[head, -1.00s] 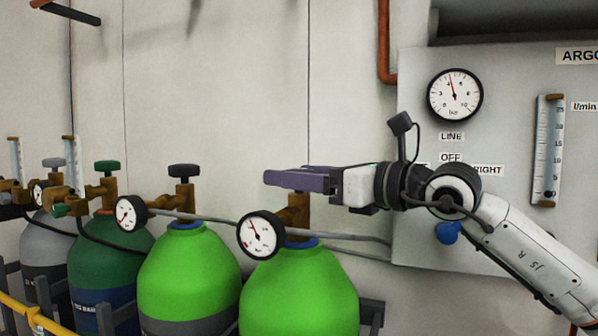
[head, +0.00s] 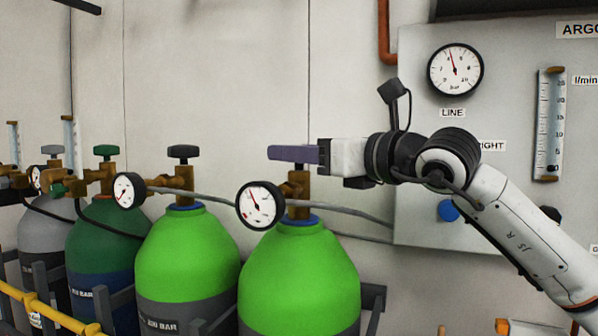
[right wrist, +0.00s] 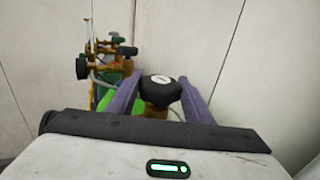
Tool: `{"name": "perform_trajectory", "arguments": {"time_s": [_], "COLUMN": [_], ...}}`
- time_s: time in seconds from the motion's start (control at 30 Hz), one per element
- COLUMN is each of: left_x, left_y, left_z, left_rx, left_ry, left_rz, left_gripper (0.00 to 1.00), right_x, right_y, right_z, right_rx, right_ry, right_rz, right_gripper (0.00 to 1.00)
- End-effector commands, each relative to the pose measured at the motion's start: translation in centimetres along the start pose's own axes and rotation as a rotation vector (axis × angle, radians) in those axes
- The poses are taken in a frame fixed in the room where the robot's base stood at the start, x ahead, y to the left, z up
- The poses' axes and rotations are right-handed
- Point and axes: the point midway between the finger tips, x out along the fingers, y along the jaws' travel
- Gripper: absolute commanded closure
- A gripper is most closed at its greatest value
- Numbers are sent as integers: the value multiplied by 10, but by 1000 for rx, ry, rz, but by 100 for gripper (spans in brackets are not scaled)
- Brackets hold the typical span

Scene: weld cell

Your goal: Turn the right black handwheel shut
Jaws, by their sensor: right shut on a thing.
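The right black handwheel (right wrist: 160,90) sits between the two purple fingers of my right gripper (head: 292,154) in the right wrist view. The fingers are shut on its sides, and a pale mark shows on its top. In the head view the fingers hide this wheel, above the brass valve (head: 298,188) of the right bright green cylinder (head: 300,270). The left black handwheel (head: 184,152) stands free on the neighbouring bright green cylinder (head: 187,255). My left gripper is not in view.
A round gauge (head: 260,205) sits just left of the gripped valve, with a grey hose (head: 350,212) running right. The argon panel (head: 420,215) stands behind my right arm. Dark green (head: 100,235) and grey cylinders stand at left, behind a yellow rail (head: 50,312).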

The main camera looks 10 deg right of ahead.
Motion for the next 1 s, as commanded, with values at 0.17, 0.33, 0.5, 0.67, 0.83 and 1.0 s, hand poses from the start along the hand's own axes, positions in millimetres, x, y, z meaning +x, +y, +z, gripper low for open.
{"name": "perform_trajectory", "arguments": {"time_s": [0.17,0.33,0.5,0.67,0.83,1.0], "left_x": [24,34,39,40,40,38], "left_y": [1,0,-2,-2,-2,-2], "left_z": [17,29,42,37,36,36], "left_rx": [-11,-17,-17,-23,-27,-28], "left_ry": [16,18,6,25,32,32], "left_rz": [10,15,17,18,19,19], "left_gripper": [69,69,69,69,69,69], "right_x": [0,0,0,0,0,0], "right_y": [3,2,2,1,0,0], "right_z": [-7,-5,-3,-1,-1,0], "right_rx": [-2,-2,-2,0,-1,-1], "right_ry": [-6,-5,-3,-2,0,1], "right_rz": [-113,-227,-317,-369,-393,-397], "right_gripper": [76,76,76,76,76,76]}}
